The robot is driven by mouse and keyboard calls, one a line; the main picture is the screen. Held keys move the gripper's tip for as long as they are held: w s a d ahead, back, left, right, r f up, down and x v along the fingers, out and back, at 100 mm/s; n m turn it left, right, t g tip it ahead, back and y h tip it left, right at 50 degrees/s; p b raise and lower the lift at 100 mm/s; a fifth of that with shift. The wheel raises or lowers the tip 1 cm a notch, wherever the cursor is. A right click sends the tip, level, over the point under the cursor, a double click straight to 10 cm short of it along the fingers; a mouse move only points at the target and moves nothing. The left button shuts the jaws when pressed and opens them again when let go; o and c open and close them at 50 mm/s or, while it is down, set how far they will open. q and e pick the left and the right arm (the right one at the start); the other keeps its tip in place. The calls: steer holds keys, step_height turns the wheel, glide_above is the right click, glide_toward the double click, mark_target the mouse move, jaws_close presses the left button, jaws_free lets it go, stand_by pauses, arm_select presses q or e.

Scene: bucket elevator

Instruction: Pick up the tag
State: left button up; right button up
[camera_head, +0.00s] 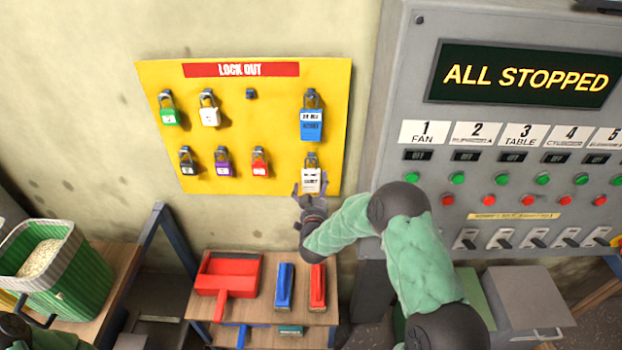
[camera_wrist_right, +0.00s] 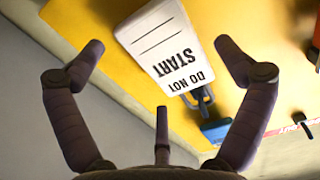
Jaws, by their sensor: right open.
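The white tag (camera_head: 312,181) hangs at the lower right of the yellow lock-out board (camera_head: 228,100). In the right wrist view the tag (camera_wrist_right: 166,42) reads "DO NOT START" upside down and hangs by a dark loop. My right gripper (camera_head: 310,190) is at the tag, just in front of the board. In the wrist view its fingers (camera_wrist_right: 158,48) are spread, one on each side of the tag, with a gap to both edges. It is open and holds nothing.
A blue tag (camera_head: 311,124) hangs right above the white one. Several coloured padlocks (camera_head: 223,162) hang to the left. A control panel (camera_head: 500,130) reading "ALL STOPPED" stands close on the right. A small table (camera_head: 250,330) with a red dustpan (camera_head: 228,275) stands below.

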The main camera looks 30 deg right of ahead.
mark_target(315, 182)
steer(key=x, duration=0.3)
steer(key=shift+w, duration=0.15)
steer(key=c, duration=1.1)
steer(key=shift+o, duration=0.2)
steer(key=shift+r, duration=0.15)
